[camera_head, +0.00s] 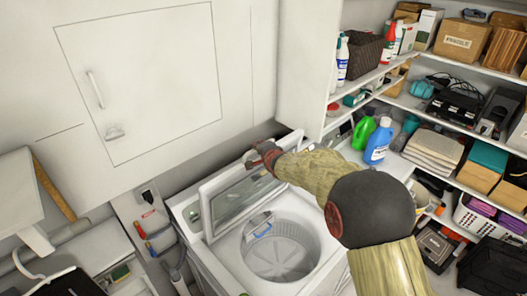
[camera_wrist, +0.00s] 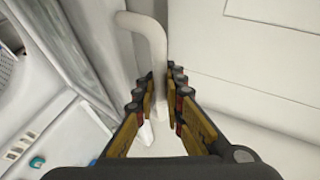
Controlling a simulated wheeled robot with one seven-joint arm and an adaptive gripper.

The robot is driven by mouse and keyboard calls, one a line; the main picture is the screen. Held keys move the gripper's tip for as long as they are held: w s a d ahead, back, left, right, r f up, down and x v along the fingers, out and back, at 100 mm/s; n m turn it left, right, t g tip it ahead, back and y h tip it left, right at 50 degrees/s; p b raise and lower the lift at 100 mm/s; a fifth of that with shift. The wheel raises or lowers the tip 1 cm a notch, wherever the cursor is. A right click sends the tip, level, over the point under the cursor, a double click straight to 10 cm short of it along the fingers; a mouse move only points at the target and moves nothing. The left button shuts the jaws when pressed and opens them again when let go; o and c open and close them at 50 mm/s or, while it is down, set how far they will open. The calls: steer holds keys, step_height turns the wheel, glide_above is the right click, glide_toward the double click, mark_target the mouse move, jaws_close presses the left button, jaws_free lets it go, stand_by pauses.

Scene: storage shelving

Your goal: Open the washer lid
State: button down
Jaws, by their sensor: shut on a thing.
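The white top-loading washer (camera_head: 325,262) stands below the wall cabinet, with its drum (camera_head: 280,250) in view. Its lid (camera_head: 206,221), a white frame with a glass pane, is raised and leans up at the back of the opening. My gripper (camera_head: 260,158) is at the lid's top edge. In the wrist view, the fingers of my gripper (camera_wrist: 160,85) stand on both sides of a pale curved handle (camera_wrist: 150,28) and are shut on it. My arm hides part of the washer's right side in the head view.
A closed wall cabinet (camera_head: 140,85) is above and behind the lid. Green (camera_head: 363,133) and blue (camera_head: 379,143) bottles stand to the right of the lid. Crowded shelves (camera_head: 400,101) fill the right side. Hoses and a wall box (camera_head: 148,196) are left of the washer.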

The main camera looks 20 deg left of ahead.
steer(key=shift+w+r, duration=0.1)
steer(key=shift+r, duration=0.2)
steer(key=c, duration=2.2)
jaws_free()
steer(key=shift+d, duration=0.1)
steer(key=shift+o, duration=0.2)
steer(key=shift+d+f, duration=0.1)
steer(key=shift+f, duration=0.15)
steer(key=v, duration=1.2)
steer(key=shift+r, duration=0.15)
